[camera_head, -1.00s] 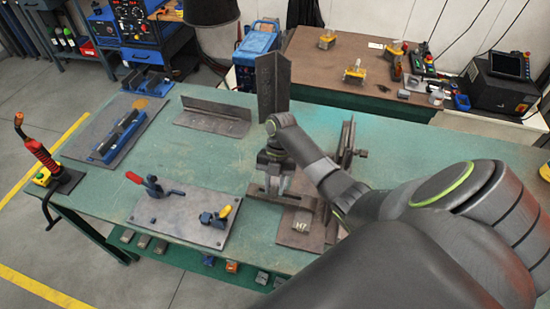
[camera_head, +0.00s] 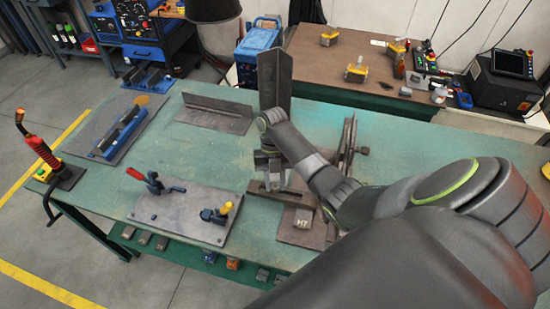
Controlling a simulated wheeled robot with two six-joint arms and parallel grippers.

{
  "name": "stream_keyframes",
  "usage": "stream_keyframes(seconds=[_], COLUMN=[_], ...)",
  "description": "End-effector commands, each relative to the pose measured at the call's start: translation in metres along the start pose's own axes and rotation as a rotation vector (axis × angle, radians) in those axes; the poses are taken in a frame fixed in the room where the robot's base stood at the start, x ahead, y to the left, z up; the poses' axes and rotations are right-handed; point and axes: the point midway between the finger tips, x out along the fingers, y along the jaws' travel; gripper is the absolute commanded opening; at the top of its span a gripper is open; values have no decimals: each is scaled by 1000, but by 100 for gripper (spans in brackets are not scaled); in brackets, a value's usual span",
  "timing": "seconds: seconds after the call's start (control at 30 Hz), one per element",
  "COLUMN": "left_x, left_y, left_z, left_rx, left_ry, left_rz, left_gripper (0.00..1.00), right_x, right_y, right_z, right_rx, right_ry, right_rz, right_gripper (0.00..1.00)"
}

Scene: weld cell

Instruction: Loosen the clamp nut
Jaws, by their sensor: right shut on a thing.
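My right gripper (camera_head: 270,187) points down at the left end of a dark clamp bar (camera_head: 290,199) on the fixture in the middle of the table. It is shut on what appears to be the clamp nut, which the fingers mostly hide. A block with a pale M7 label (camera_head: 301,223) stands under the bar's right part, on a brown base plate (camera_head: 297,239). My right forearm covers the plate's right side. My left gripper is not in view.
A tall angle plate (camera_head: 273,80) stands right behind my gripper. A plate with a red-handled toggle clamp (camera_head: 150,184) and a yellow-knobbed clamp (camera_head: 218,214) lies to the left.

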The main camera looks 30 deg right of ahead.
Motion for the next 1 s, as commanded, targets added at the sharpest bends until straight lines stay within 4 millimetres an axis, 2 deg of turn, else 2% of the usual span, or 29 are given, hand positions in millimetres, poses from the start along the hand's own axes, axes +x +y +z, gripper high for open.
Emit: stream_keyframes(seconds=[0.13, 0.17, 0.3, 0.67, 0.77, 1.0], left_x=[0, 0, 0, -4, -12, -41], left_y=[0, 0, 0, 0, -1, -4], left_z=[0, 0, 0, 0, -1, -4], left_rx=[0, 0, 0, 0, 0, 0], left_ry=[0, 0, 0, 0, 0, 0], left_rz=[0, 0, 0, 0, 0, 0], left_gripper=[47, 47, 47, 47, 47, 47], right_x=[-1, -1, -1, -6, -18, -62], right_y=[0, 0, 0, 0, 0, 0], right_z=[1, 1, 0, 0, -1, -2], right_rx=[1, 1, 1, 1, 1, 2], right_ry=[-4, -4, -3, -2, -3, -1], right_rz=[1, 1, 1, 1, 1, 0], right_gripper=[5, 32, 50, 50, 50, 50])
